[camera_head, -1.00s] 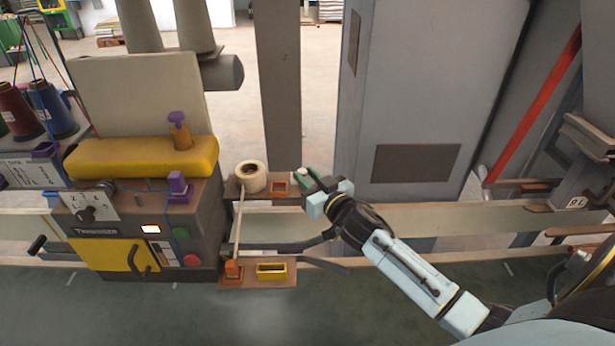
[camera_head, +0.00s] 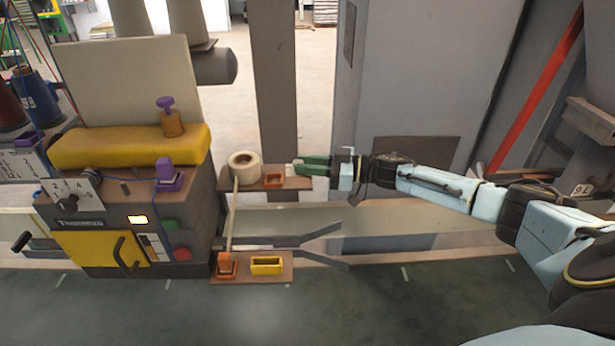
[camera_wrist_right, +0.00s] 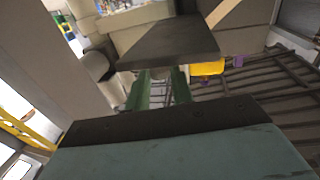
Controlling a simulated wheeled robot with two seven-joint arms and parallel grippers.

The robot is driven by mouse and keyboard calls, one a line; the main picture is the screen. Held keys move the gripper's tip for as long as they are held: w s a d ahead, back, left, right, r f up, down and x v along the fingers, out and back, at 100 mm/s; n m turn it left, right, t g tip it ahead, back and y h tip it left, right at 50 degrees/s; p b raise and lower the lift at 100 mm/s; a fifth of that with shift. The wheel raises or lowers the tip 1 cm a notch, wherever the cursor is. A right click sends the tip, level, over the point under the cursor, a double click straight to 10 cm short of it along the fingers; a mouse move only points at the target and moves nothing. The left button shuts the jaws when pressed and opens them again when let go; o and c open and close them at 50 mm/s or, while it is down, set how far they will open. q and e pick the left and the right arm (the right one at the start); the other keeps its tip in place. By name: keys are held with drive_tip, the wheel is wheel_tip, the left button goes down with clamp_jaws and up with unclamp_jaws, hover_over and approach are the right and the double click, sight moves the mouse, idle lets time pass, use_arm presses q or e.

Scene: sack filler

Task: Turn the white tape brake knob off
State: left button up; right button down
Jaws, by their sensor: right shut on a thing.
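The white tape brake knob (camera_head: 289,170) is a small pale piece at the right end of the upper brown shelf (camera_head: 240,185), right of the tape roll. My right gripper (camera_head: 303,167) reaches in from the right with its green fingers level at the knob, shut on it. The fingers partly cover the knob, so its turn position cannot be told. In the right wrist view the green fingers (camera_wrist_right: 160,90) point ahead under a dark plate (camera_wrist_right: 168,42), and the knob cannot be made out there. My left gripper is in no view.
Below is a lower shelf with an orange piece (camera_head: 227,263) and a yellow frame (camera_head: 266,265). The yellow-topped machine (camera_head: 130,146) stands left, a grey cabinet (camera_head: 420,75) behind my arm.

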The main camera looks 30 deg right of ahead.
drive_tip(key=shift+w+d+n+g+y+b, duration=0.1)
drive_tip(key=shift+w+n+g+y+b, duration=0.05)
drive_tip(key=shift+n+g+y+b, duration=0.6)
drive_tip(key=shift+w+d+n+g+y+b, duration=0.1)
drive_tip(key=shift+n+g+y+b, duration=0.3)
drive_tip(key=shift+g+b, duration=0.5)
drive_tip(key=c, duration=2.2)
unclamp_jaws()
drive_tip(key=c, duration=1.2)
unclamp_jaws()
drive_tip(key=shift+a, duration=0.1)
drive_tip(key=b+v, duration=0.2)
drive_tip(key=v, duration=1.1)
drive_tip(key=shift+s, duration=0.2)
